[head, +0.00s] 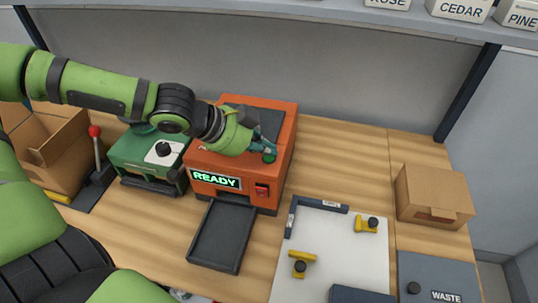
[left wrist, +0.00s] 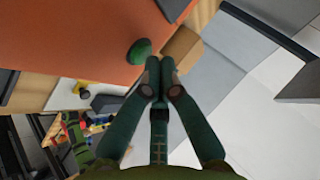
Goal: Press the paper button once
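The orange machine (head: 228,172) stands on the bench with a lit READY display (head: 215,180) and a red switch (head: 262,190) on its front. A round green button (head: 269,157) sits on its top near the front right; no label on it is readable. My left gripper (head: 264,146) is over the machine's top, close to the button. In the left wrist view, the left fingers (left wrist: 160,66) are together with nothing between them. The green button (left wrist: 139,50) shows just beside their tips, and contact cannot be told.
A black tray (head: 220,236) extends before the machine. A green device (head: 148,160), a lever (head: 96,145) and an open carton (head: 50,140) stand left. A white board (head: 335,250) with yellow clamps, a closed carton (head: 432,196) and a WASTE lid (head: 440,275) are right.

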